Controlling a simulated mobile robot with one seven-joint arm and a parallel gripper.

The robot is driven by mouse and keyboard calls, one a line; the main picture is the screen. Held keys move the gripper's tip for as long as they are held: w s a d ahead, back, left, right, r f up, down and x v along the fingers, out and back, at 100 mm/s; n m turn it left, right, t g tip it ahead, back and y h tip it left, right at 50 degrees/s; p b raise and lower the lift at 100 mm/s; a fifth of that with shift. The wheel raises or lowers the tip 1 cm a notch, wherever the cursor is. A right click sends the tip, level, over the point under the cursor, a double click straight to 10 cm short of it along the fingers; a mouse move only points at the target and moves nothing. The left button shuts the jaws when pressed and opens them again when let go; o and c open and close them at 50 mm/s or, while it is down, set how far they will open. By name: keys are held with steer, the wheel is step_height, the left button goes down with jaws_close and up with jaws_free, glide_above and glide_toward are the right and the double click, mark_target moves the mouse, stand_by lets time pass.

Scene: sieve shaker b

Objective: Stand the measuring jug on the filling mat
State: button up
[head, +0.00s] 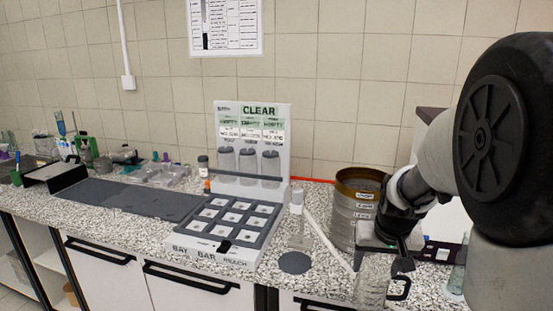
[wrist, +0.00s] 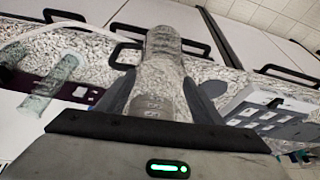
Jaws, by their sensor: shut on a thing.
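The measuring jug (head: 371,283) is clear and stands about upright near the counter's front edge in the head view. My gripper (head: 402,264) is shut on it from the right. In the wrist view the jug (wrist: 160,85) lies between the two dark fingers of my gripper (wrist: 163,92). I cannot tell whether its base touches the counter. A round dark grey mat (head: 295,262), likely the filling mat, lies bare on the counter, left of the jug.
A sieve stack (head: 352,220) stands behind the jug. A clear glass vessel (wrist: 60,75) is at the left in the wrist view. A large dark mat (head: 130,197) lies further left.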

steer(key=s+a+f+n+y+p, duration=0.1)
steer(key=s+a+f+n+p, duration=0.1)
steer(key=s+a+f, duration=0.3)
steer(key=a+f+p, duration=0.1)
steer(key=a+f, duration=0.1)
steer(key=a, duration=0.2)
steer(key=shift+s+a+f+p, duration=0.15)
steer(key=shift+a+f+p, duration=0.05)
steer(key=shift+f+p, duration=0.1)
steer(key=shift+a, duration=0.1)
